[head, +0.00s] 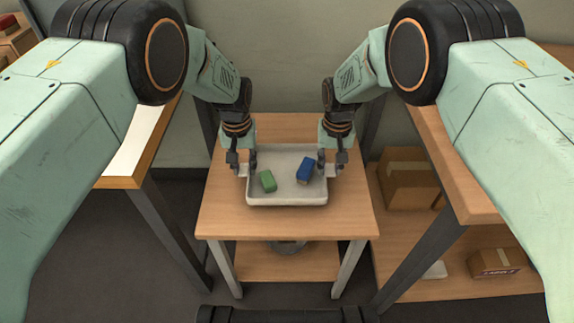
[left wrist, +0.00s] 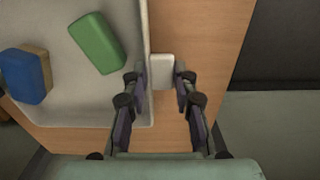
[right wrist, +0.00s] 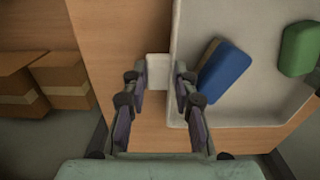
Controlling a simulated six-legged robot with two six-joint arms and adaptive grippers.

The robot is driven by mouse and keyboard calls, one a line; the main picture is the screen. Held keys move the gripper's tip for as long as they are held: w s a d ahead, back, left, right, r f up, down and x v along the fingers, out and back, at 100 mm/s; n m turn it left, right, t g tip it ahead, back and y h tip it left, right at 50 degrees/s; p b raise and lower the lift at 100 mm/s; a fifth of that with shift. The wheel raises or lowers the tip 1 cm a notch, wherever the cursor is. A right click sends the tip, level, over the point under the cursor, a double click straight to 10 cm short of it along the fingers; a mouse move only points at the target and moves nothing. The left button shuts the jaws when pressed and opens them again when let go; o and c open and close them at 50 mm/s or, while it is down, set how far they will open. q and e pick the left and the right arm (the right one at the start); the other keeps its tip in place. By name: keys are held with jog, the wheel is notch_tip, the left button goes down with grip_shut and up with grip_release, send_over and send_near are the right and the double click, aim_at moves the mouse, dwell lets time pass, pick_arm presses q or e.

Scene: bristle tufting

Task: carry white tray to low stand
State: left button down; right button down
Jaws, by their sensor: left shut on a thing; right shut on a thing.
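The white tray (head: 286,198) is over the top of the small wooden stand (head: 225,222) in the middle of the head view; I cannot tell whether it rests on it or hangs just above. A green block (head: 268,181) and a blue block (head: 306,170) lie inside it. My left gripper (head: 243,168) is shut on the tray's left handle, a white tab that shows in the left wrist view (left wrist: 161,72). My right gripper (head: 332,168) is shut on the right handle, which shows in the right wrist view (right wrist: 158,72).
A wooden table with a white top sheet (head: 140,140) stands at the left. A wooden shelf unit at the right holds cardboard boxes (head: 408,180) and a smaller box (head: 495,263) lower down. The stand has a lower shelf (head: 260,266) with a grey object on it.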

pick_arm(q)
jog(key=shift+w+f+b, duration=0.1)
jog(key=shift+f+b, duration=0.25)
jog(key=shift+f, duration=0.2)
pick_arm(e)
jog(key=shift+w+f, duration=0.1)
jog(key=shift+f, duration=0.5)
pick_arm(q)
jog(key=c, duration=1.5)
grip_release()
jog(key=shift+f, duration=0.15)
pick_arm(e)
jog(key=c, duration=1.5)
grip_release()
jog(key=shift+f, duration=0.1)
pick_arm(q)
jog(key=shift+o, duration=1.4)
pick_arm(e)
jog(key=shift+o, duration=1.4)
pick_arm(q)
jog(key=shift+o, duration=0.7)
jog(key=shift+r, duration=0.2)
pick_arm(e)
jog(key=shift+o, duration=0.7)
jog(key=shift+r, duration=0.2)
pick_arm(q)
jog(key=shift+f, duration=0.1)
pick_arm(e)
jog(key=shift+f, duration=0.1)
